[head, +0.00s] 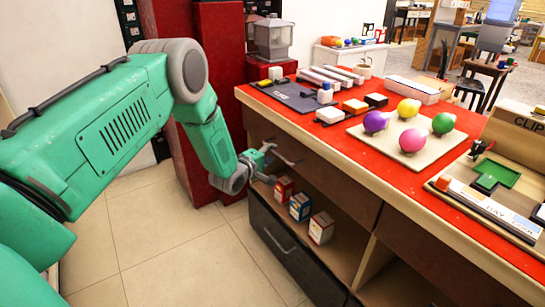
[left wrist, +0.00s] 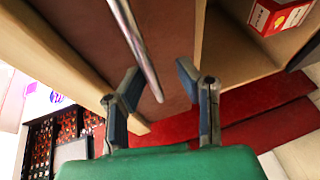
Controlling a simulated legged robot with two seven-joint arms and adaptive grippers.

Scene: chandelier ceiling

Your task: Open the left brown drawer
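The left brown drawer (head: 335,187) is under the red countertop, its front looking flush with the cabinet. Its metal bar handle (head: 289,160) sticks out near the drawer's left part. The bar looks clear of both fingers, though contact is hard to judge. My right gripper is not in either view.
An open shelf below the drawer holds small boxes (head: 321,228). A black lower drawer (head: 300,262) has its own handle. Balloon-like balls on a board (head: 382,145) and other items cover the red countertop (head: 300,115). Dark red columns (head: 220,50) stand behind my arm. Tiled floor (head: 190,250) is clear.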

